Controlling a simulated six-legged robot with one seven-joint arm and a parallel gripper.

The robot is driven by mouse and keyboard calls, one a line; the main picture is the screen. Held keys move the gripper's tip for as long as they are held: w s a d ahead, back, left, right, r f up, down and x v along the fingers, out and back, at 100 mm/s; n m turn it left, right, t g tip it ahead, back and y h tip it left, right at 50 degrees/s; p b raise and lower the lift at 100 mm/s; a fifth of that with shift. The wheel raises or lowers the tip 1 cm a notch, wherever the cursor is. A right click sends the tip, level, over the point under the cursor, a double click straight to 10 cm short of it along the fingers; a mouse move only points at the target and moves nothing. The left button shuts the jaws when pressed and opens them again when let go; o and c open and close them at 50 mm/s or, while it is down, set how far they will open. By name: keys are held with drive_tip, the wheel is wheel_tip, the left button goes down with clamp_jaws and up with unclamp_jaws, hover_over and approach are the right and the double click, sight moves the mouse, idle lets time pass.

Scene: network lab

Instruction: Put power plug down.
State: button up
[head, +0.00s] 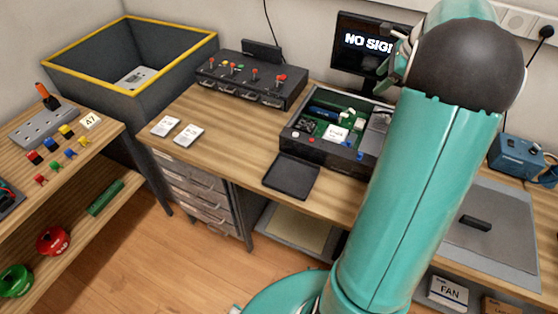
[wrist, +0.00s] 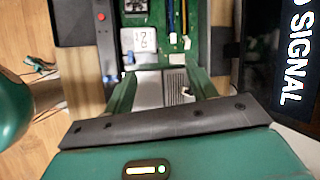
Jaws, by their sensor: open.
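My gripper (wrist: 163,77) is open in the wrist view, its two green fingers apart on either side of a grey metal unit in the open computer case. A small white piece with a dark part (wrist: 187,91) lies by the right finger, over the grey unit; it may be the power plug, but it is too small to be sure. Nothing is visibly clamped between the fingers. In the head view, the open case (head: 312,150) with its green board stands on the desk, and my arm hides its right side.
A monitor (head: 345,40) stands close behind the case. A black tray (head: 292,176) lies in front of it, and a switch panel (head: 250,82) stands to its left. Two white cards (head: 189,135) lie on the desk. Bare desk shows between the cards and the case.

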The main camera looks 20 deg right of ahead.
drive_tip(key=s+a+r+n, duration=0.25)
drive_tip(key=a+n, duration=0.35)
drive_tip(key=a, duration=0.7)
drive_tip(key=s+a+r+n, duration=0.1)
drive_tip(key=a+r+n, duration=0.4)
drive_tip(key=a, duration=0.7)
drive_tip(key=s+a+f+n+h, duration=0.1)
drive_tip(key=s+a+f+n, duration=0.1)
drive_tip(key=s+a+n, duration=0.5)
drive_tip(key=s+a+f+n, duration=0.2)
drive_tip(key=s+a+n, duration=0.5)
drive_tip(key=a+n, duration=0.1)
drive_tip(key=shift+s+a+f+h, duration=0.15)
drive_tip(key=shift+a+f+h, duration=0.15)
drive_tip(key=shift+h, duration=0.1)
drive_tip(key=shift+d, duration=0.2)
